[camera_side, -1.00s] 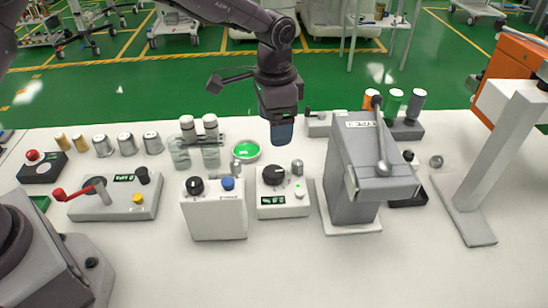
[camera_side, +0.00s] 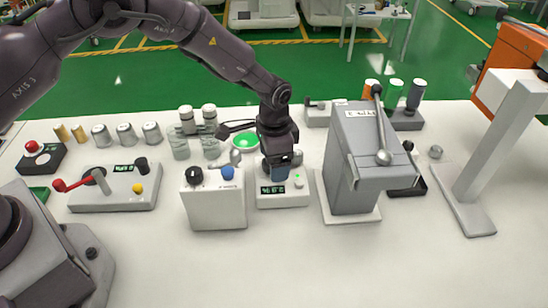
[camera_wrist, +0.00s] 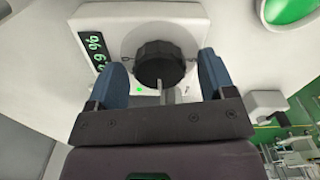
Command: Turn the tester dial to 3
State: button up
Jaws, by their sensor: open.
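The tester (camera_side: 296,200) is a white box with a green digit display (camera_side: 272,190), in the middle of the table. Its round black ribbed dial (camera_wrist: 160,63) shows in the wrist view; my gripper hides it in the side view. My gripper (camera_wrist: 163,66) is open, with one blue finger on either side of the dial and a visible gap at each side. In the side view my gripper (camera_side: 275,173) points down over the tester.
A white box with a black knob and blue button (camera_side: 214,205) stands close on the left. A grey lever press (camera_side: 352,165) stands close on the right. A green round dish (camera_side: 245,140) and glass jars (camera_side: 196,140) are behind. The table front is clear.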

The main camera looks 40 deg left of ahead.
jog(key=c, duration=0.9)
jog(key=shift+n, duration=1.5)
jog(key=o, duration=0.9)
jog(key=shift+r, duration=0.1)
notch_tip(320, 180, up, 13)
